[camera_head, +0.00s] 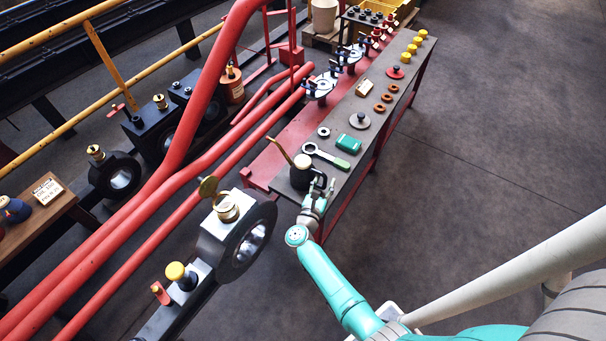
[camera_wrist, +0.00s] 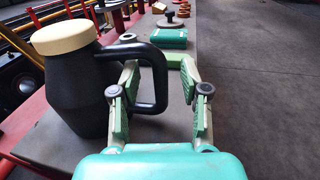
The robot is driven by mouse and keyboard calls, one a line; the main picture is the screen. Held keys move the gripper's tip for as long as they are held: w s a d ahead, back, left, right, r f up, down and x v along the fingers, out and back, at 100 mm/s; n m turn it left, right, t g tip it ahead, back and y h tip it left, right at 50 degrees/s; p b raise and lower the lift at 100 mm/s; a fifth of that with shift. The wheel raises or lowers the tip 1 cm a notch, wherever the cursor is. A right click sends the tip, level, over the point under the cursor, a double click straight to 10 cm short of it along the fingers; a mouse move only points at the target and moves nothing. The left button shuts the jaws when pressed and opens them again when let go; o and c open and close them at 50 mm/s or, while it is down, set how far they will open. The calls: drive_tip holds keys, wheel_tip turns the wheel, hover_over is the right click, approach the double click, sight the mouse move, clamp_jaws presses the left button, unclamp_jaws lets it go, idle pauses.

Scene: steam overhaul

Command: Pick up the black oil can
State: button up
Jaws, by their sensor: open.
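The black oil can (camera_head: 300,179) has a cream top and a brass spout. It stands upright on the near end of the long grey bench top. In the wrist view the black oil can (camera_wrist: 72,95) fills the left side, its black loop handle pointing right. My gripper (camera_wrist: 160,72) is open at the handle. The upright bar of the handle shows between the two green-padded fingers, and the left finger overlaps the handle's opening. I cannot tell whether a finger touches it. In the head view my gripper (camera_head: 322,188) is just right of the can.
Behind the can on the bench are a green-handled wrench (camera_head: 325,157), a green box (camera_head: 348,143) and a grey disc with a knob (camera_head: 360,121). Red pipes (camera_head: 170,190) and a black ring-shaped machine part (camera_head: 240,240) are at left. The floor at right is clear.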

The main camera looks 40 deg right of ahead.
drive_tip(key=shift+w+d, duration=0.35)
drive_tip(key=shift+d, duration=0.2)
clamp_jaws()
wheel_tip(320, 180, up, 10)
drive_tip(key=shift+r, duration=0.1)
idle(0.4)
